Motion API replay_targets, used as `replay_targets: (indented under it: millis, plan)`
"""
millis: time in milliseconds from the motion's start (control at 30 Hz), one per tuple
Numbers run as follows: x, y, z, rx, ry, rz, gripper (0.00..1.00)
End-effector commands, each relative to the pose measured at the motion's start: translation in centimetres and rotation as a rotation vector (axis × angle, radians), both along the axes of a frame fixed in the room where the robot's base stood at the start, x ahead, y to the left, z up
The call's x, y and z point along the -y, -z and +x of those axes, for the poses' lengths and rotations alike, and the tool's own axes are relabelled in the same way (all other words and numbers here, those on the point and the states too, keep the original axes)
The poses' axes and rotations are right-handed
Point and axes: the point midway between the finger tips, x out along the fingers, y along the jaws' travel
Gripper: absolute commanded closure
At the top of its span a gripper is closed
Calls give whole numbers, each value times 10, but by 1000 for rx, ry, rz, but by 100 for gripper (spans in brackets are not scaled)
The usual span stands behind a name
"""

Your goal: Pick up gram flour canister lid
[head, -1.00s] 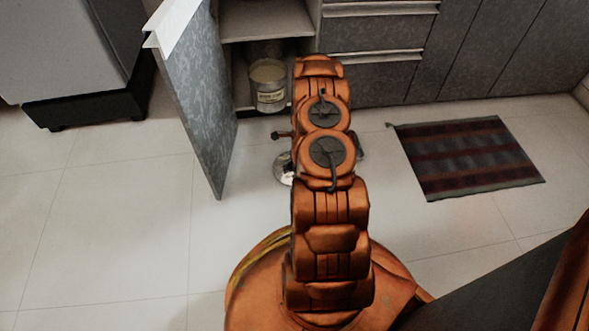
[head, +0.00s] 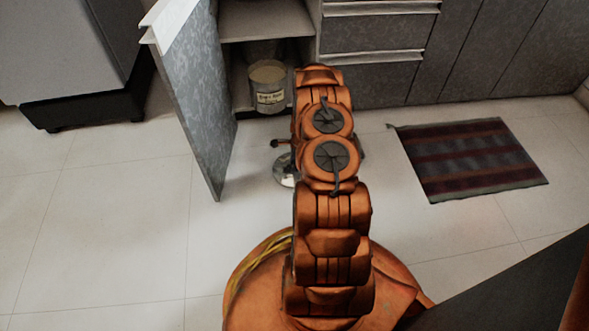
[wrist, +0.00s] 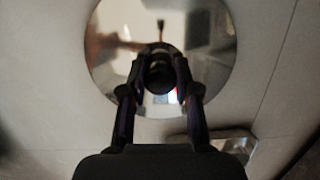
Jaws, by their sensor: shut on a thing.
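The lid is a round, shiny metal disc (wrist: 112,55) with a dark knob (wrist: 157,72) at its middle, in the upper middle of the wrist view. My gripper (wrist: 160,72) is shut on the knob, one finger on each side. In the head view the lid (head: 285,173) shows only in part, left of my arm, which hides the rest and most of my gripper. I cannot tell whether it touches the floor. The canister (head: 268,88), pale with a label, stands uncovered in the open cabinet, its contents light-coloured.
The cabinet door (head: 190,95) stands open left of the canister. A striped mat (head: 470,158) lies on the floor at right. A shiny metal piece (wrist: 236,143) shows at the lower right of the wrist view. Floor tiles at left (head: 100,220) are clear.

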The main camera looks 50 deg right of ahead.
Motion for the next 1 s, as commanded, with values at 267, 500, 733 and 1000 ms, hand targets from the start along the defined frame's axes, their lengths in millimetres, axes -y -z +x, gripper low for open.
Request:
replay_targets:
  millis: [267,500,733,1000]
  plan:
    - [0,0,0,0,0,0,100]
    - [0,-3,0,0,0,0,100]
    - [0,-27,0,0,1,0,100]
    - [-13,-41,-22,-3,1,4,100]
